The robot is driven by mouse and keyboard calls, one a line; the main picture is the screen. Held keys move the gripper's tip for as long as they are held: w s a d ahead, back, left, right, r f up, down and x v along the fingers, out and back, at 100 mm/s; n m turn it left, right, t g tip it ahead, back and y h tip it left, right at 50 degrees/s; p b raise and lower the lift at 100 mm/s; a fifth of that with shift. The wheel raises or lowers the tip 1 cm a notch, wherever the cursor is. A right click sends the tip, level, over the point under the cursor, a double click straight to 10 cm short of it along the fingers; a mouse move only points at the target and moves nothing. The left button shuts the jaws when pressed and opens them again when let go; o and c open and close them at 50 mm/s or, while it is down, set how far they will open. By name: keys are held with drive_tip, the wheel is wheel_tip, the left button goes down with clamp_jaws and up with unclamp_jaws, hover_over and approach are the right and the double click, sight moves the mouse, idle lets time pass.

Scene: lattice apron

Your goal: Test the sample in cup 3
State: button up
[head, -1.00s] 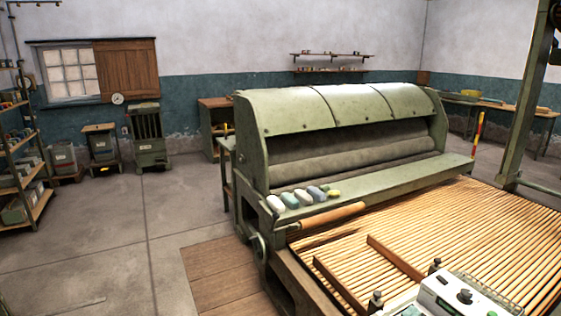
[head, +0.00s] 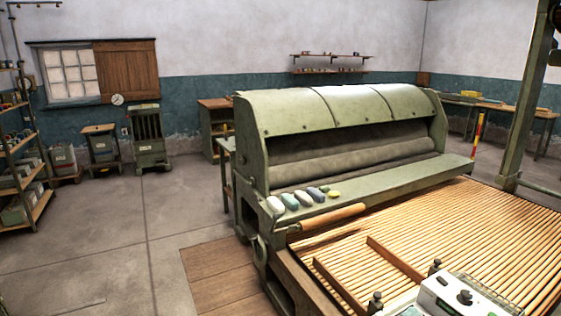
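I cannot make out any cup marked 3 in the head view. A pale instrument with a dark knob (head: 464,297) sits at the bottom right edge, partly cut off by the frame. It stands at the near edge of the slatted wooden apron (head: 470,235). My gripper is not in view.
A large green machine with rollers (head: 340,120) stands behind the apron. Several rounded pieces (head: 290,201) lie on its front ledge. A green post (head: 530,100) rises at the right. Shelves (head: 20,160) stand at the far left. The concrete floor (head: 120,230) at left is clear.

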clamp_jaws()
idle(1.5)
